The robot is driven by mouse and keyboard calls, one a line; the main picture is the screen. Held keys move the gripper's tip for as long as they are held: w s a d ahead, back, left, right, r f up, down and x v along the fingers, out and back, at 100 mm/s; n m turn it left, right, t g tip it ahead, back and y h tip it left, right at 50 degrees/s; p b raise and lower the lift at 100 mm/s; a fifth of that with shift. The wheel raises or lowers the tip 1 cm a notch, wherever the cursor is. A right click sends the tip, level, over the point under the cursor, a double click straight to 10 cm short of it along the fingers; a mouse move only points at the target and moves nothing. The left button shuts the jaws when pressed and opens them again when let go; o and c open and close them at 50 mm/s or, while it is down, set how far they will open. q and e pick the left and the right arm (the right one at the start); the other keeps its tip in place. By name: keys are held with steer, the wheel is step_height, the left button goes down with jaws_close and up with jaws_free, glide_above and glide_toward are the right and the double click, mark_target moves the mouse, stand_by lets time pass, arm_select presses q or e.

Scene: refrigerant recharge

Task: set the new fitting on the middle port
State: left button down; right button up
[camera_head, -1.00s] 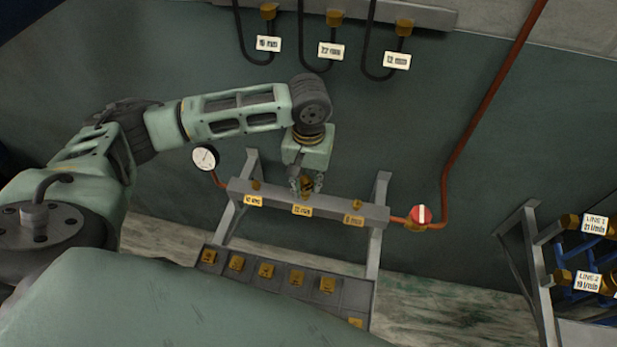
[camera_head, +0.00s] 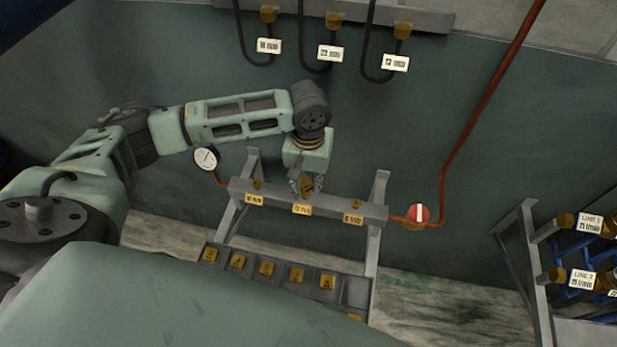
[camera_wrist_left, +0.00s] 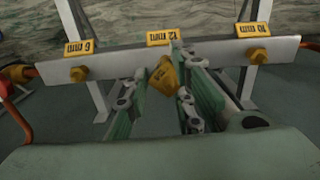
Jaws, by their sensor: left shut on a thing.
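My left gripper (camera_head: 307,186) points down at the middle of the grey manifold bar (camera_head: 335,207), and its fingers are shut on a brass fitting (camera_head: 307,186). In the left wrist view the fitting (camera_wrist_left: 163,76) sits between the green-padded fingers, tilted, just in front of the bar below the 12 mm label (camera_wrist_left: 161,38). The middle port is hidden behind the fitting and fingers, so I cannot tell whether they touch. The outer ports show brass stubs, beside the 6 mm label (camera_wrist_left: 80,48) and the 10 mm label (camera_wrist_left: 254,29). My right gripper is not in view.
A tray (camera_head: 355,292) with several brass fittings lies below the bar. A gauge (camera_head: 205,158) stands at the bar's left, a red-handled valve (camera_head: 418,214) at its right. Hoses with labels hang above on the wall.

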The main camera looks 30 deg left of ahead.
arm_select(q)
steer(key=shift+f, duration=0.25)
stand_by(0.3)
steer(key=c, duration=1.4)
jaws_free()
steer(key=shift+f, duration=0.1)
step_height(320, 180, up, 12)
